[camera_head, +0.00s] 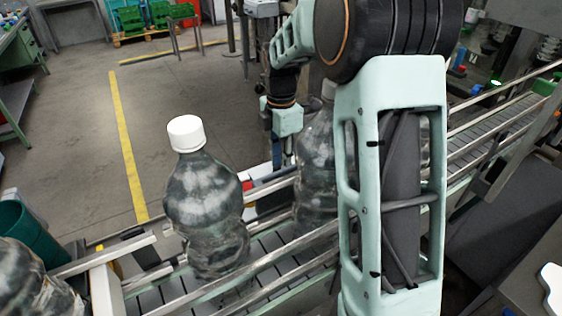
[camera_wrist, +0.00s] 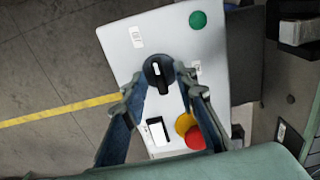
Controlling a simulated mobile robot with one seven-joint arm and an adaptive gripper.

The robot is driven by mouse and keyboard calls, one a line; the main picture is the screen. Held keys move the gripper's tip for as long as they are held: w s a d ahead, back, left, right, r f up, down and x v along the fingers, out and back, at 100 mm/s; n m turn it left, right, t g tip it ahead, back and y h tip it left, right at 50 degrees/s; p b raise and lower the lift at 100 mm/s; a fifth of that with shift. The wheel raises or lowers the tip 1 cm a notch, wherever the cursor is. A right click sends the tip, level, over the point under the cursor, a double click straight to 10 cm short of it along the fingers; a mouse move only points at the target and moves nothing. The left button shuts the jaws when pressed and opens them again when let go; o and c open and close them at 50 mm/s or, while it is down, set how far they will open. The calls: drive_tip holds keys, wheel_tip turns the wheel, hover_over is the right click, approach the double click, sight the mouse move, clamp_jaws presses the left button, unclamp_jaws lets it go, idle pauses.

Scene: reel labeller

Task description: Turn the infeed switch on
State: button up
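A light grey control panel (camera_wrist: 215,50) fills the middle of the wrist view. On it is a round black rotary switch (camera_wrist: 158,74) with a white mark on its handle, which points roughly up and down in the picture. The panel's labels are too small to read. My gripper (camera_wrist: 161,84) is open, with one finger at each side of the rotary switch. I cannot tell whether either finger touches it. In the head view a bottle and my arm hide the gripper; a bit of the panel shows behind the conveyor.
The panel also has a green button (camera_wrist: 198,19), a black and white rocker (camera_wrist: 157,131), a yellow part (camera_wrist: 184,122) and a red button (camera_wrist: 196,138) near my right finger. A white-capped bottle (camera_head: 207,205) stands on the conveyor (camera_head: 262,255). Open floor (camera_head: 170,100) lies beyond.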

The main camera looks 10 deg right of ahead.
drive_tip(key=shift+f, duration=0.2)
drive_tip(key=shift+c, duration=0.4)
clamp_jaws()
